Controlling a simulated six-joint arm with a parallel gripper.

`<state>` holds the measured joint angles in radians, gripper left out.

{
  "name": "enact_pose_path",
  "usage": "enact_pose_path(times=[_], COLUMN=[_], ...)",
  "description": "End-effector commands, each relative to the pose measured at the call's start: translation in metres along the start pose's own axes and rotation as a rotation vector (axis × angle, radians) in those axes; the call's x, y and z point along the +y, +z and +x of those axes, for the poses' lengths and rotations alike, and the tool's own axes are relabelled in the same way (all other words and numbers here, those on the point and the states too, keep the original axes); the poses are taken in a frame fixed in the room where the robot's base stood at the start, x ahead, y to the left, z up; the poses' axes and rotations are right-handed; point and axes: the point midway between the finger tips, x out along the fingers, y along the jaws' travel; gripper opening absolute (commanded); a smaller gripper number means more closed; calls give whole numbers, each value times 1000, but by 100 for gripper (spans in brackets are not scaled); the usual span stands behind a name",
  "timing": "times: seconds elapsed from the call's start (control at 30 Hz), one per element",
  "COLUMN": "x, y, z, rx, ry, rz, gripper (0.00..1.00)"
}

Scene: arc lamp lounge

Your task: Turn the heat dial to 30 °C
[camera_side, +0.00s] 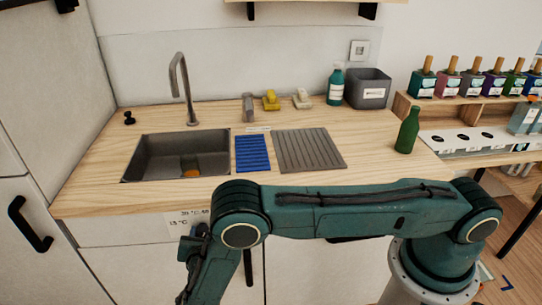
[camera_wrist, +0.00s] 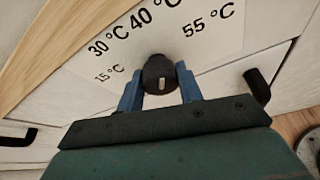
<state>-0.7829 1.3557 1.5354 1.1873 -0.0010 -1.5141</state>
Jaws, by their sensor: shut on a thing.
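The heat dial (camera_wrist: 159,74) is a dark round knob on the cabinet front, below a white scale label (camera_wrist: 205,38) reading 15, 30, 40 and 55 °C. In the wrist view, 15 and 30 °C lie to its upper left, 40 °C above and 55 °C to its upper right. A short pale mark on the knob stands nearly upright; which number it points to I cannot tell. My gripper (camera_wrist: 159,70) is shut on the dial, one blue finger on each side. In the side view part of the scale label (camera_side: 184,218) shows under the counter edge; my arm hides the dial.
Black handles (camera_wrist: 257,85) stick out on the cabinet front near my gripper. The wooden counter (camera_side: 100,195) overhangs above, with a sink (camera_side: 150,158), blue mat (camera_side: 252,153) and green bottle (camera_side: 408,130) on it.

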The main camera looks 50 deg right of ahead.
Motion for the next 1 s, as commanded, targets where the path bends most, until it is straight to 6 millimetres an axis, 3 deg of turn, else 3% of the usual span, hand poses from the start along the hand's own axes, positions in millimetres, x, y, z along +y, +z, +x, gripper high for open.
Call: enact_pose_path(times=[1.0], x=[1], y=[-3], z=[-1], rx=[-15], ry=[-281], rz=[-695], gripper=[13])
